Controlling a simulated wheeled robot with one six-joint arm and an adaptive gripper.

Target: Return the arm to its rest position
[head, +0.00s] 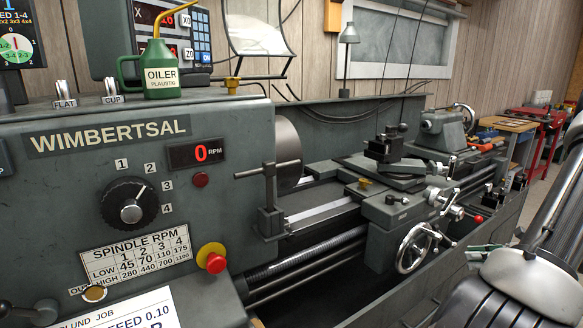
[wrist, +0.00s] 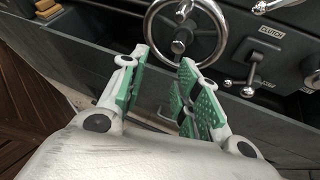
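My gripper (wrist: 158,95) is open and empty in the wrist view, with green pads on its two fingers. Beyond it is the lathe's carriage handwheel (wrist: 180,28), with a gap that I cannot judge exactly. In the head view my arm fills the lower right, and a green-padded part of my gripper (head: 484,250) shows at its left side, to the right of the carriage handwheel (head: 414,248). The gripper is largely hidden there.
The grey lathe (head: 75,185) fills the left and middle. A green oiler (head: 160,77) stands on its headstock. A red emergency stop button (head: 215,263) and a red-knobbed lever (head: 478,219) stick out from its front. A red bench (head: 548,135) stands at the back right.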

